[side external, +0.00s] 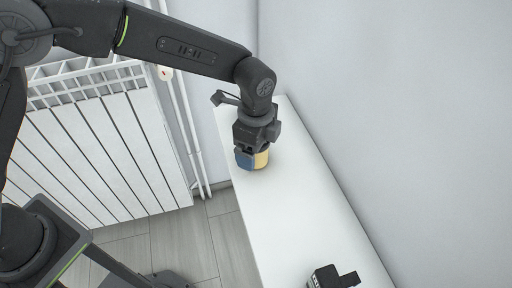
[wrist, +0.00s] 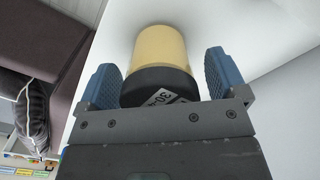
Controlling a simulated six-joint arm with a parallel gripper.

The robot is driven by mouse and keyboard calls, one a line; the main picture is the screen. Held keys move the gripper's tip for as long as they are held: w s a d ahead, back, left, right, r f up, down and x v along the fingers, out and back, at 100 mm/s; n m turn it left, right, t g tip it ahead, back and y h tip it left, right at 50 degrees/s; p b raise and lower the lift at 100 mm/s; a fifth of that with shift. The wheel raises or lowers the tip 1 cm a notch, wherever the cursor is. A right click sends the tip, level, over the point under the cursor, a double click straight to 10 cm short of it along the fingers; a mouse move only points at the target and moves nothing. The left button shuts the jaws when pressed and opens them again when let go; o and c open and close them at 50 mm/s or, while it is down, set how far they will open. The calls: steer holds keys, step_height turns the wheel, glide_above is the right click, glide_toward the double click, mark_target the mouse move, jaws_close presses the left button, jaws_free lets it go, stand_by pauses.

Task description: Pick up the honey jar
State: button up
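The honey jar (side external: 262,160) is yellow with a dark lid and appears to stand on the white tabletop (side external: 283,212) near its far end. In the side view it is partly hidden behind a blue finger pad. In the wrist view the jar (wrist: 158,48) lies between the two blue pads, its black lid toward the camera. My gripper (side external: 252,158) is down around the jar; it also shows in the wrist view (wrist: 160,82). Its fingers are apart, with a visible gap at the right side of the jar; contact on the left is unclear.
A black object (side external: 332,278) sits at the near end of the table. A wall runs along the table's right side, and a white radiator (side external: 95,150) stands to the left. The middle of the table is clear. A grey cushion (wrist: 32,112) shows in the wrist view.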

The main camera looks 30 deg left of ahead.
steer(key=c, duration=1.1)
steer(key=shift+r, duration=0.15)
